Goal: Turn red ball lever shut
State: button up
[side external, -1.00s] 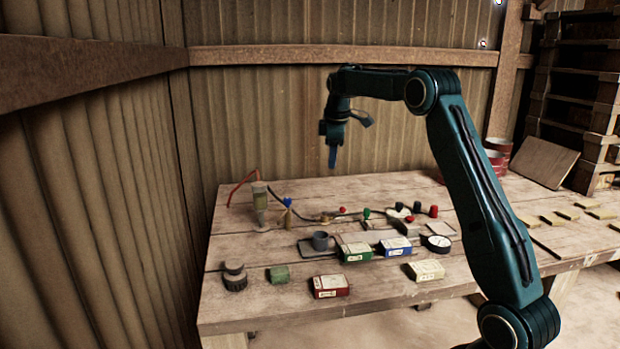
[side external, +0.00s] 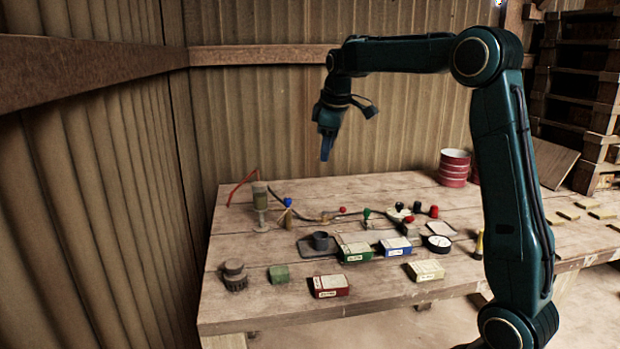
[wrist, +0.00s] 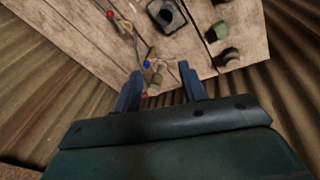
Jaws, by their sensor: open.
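The red ball lever (side external: 342,210) is a small red knob by the pipe run at the back middle of the table. A red ball that looks like it shows near the top left of the wrist view (wrist: 110,14). My gripper (side external: 326,155) hangs tilted in the air, well above the table and apart from the lever. In the wrist view my gripper (wrist: 160,72) has its two blue fingers spread with nothing held between them. The lever's arm is too small to make out, so its angle cannot be told.
A blue-knobbed valve (side external: 287,203) and a filter column (side external: 261,205) stand left of the lever. A green knob (side external: 366,212) and a red-topped post (side external: 434,211) are to its right. The air around my gripper is free.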

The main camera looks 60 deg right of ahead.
jog(key=shift+s+a+r, duration=0.15)
jog(key=shift+s+a, duration=0.05)
jog(key=shift+a, duration=0.2)
jog(key=c, duration=0.5)
jog(key=shift+w+d+f, duration=0.15)
jog(key=shift+d+f, duration=0.05)
jog(key=c, duration=0.4)
jog(key=w+d+f+m+h, duration=0.1)
jog(key=d+f+m, duration=0.2)
jog(key=w+d+f+m+h, duration=0.1)
jog(key=w+d+f+m, duration=0.1)
jog(key=d+f+m, duration=0.1)
jog(key=w+d+f+m, duration=0.2)
jog(key=d+f+m, duration=0.1)
jog(key=d, duration=0.1)
jog(key=shift+d+f+m+t+h, duration=0.3)
jog(key=shift+f+t+h, duration=0.1)
grip_shut()
jog(key=d+f+m+h, duration=0.3)
jog(key=d+f+m, duration=0.4)
jog(key=d+f, duration=0.1)
jog(key=shift+w+d+f+m, duration=0.15)
jog(key=shift+w+d+m, duration=0.1)
jog(key=shift+d+m, duration=0.25)
